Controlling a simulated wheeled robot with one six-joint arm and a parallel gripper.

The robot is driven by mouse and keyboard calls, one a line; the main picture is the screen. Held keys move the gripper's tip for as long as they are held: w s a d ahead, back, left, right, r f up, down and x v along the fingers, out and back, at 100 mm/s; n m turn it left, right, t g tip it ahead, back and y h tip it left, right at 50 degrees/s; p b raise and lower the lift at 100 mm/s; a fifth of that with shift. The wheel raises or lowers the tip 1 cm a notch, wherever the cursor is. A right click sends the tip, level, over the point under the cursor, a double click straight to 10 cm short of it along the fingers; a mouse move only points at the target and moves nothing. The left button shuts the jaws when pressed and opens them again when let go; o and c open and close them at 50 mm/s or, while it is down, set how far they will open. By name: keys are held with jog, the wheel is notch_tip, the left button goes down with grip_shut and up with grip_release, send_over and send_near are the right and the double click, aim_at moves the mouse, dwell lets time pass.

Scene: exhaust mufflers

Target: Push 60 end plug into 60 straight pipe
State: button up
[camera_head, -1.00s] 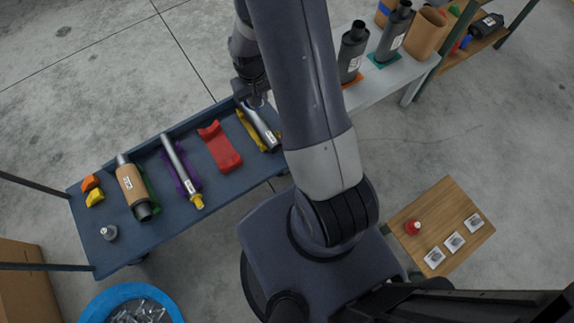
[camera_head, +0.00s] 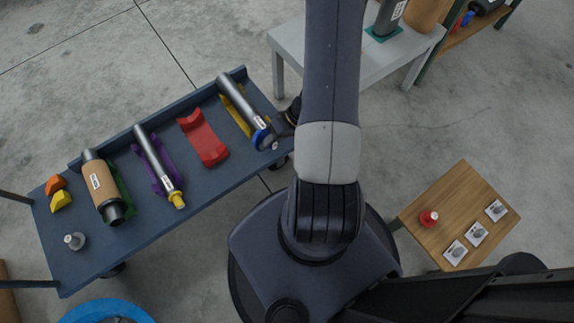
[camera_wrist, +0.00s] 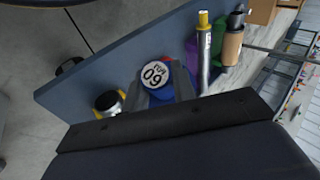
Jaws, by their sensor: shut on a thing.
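The silver straight pipe (camera_head: 239,101) lies in a yellow cradle (camera_head: 232,113) at the right end of the blue cart. My gripper (camera_head: 279,133) is at its near end, beside a blue plug (camera_head: 262,140). In the wrist view, my gripper (camera_wrist: 160,92) is shut on the blue end plug (camera_wrist: 158,75), whose white face reads 60. A silver pipe end (camera_wrist: 108,102) shows to the left of it. The head view shows the plug close to the pipe's near end. I cannot tell whether they touch or how far it is inserted.
On the cart (camera_head: 210,185) are an empty red cradle (camera_head: 203,138), a pipe with a yellow plug (camera_head: 155,160) in a purple cradle, and a tan muffler (camera_head: 100,185). A wooden table (camera_head: 460,200) with a red plug (camera_head: 428,218) stands at right.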

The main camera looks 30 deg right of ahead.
jog(key=d+f+m+t+y+b, duration=0.1)
jog(key=d+f+m+t+b, duration=0.1)
jog(key=f+b, duration=0.4)
jog(key=d+f+m+t+y+b, duration=0.2)
jog(key=f+b, duration=0.5)
jog(key=f, duration=0.4)
jog(key=d+t, duration=0.1)
jog(key=t, duration=0.1)
jog(key=shift+s+d+f+m+t+y, duration=0.2)
jog(key=shift+d+f+m+t+y, duration=0.1)
jog(key=shift+d+f+m, duration=0.1)
jog(key=shift+a+r, duration=0.1)
jog(key=shift+b, duration=0.4)
jog(key=shift+w+b, duration=0.8)
jog(key=shift+w, duration=2.1)
jog(key=shift+b, duration=1.05)
jog(key=shift+w+a+b, duration=0.1)
jog(key=shift+w+b, duration=0.75)
jog(key=shift+w, duration=0.65)
